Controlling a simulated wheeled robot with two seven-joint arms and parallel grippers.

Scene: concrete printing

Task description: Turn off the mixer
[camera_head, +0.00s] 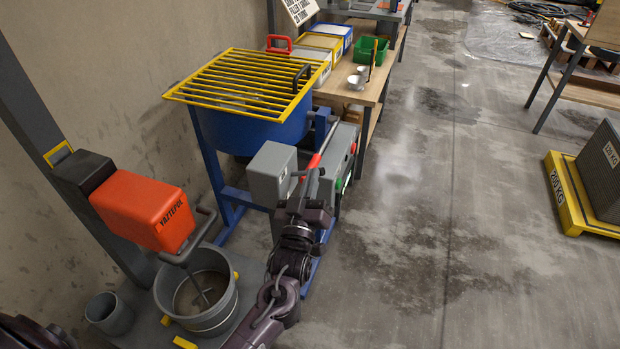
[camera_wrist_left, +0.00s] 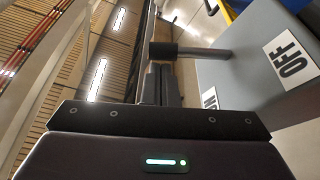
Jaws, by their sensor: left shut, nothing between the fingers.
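The mixer is a blue drum (camera_head: 240,135) on blue legs under a yellow grate (camera_head: 245,82). A grey switch box (camera_head: 272,172) stands at its front right. In the left wrist view, the box (camera_wrist_left: 255,50) carries an OFF label (camera_wrist_left: 291,62) and a second label (camera_wrist_left: 210,98), partly hidden. A grey bar with a dark end (camera_wrist_left: 178,51) sticks out from the box. My left gripper (camera_head: 312,180) is shut and empty, just right of the box. In the wrist view its fingers (camera_wrist_left: 160,85) are close to the bar's dark end; I cannot tell whether they touch.
An orange stirrer (camera_head: 145,208) stands over a grey bucket (camera_head: 229,312) at the left. A second grey box (camera_head: 340,150) with red and green parts is just beyond my gripper. A wooden bench (camera_head: 376,93) runs behind.

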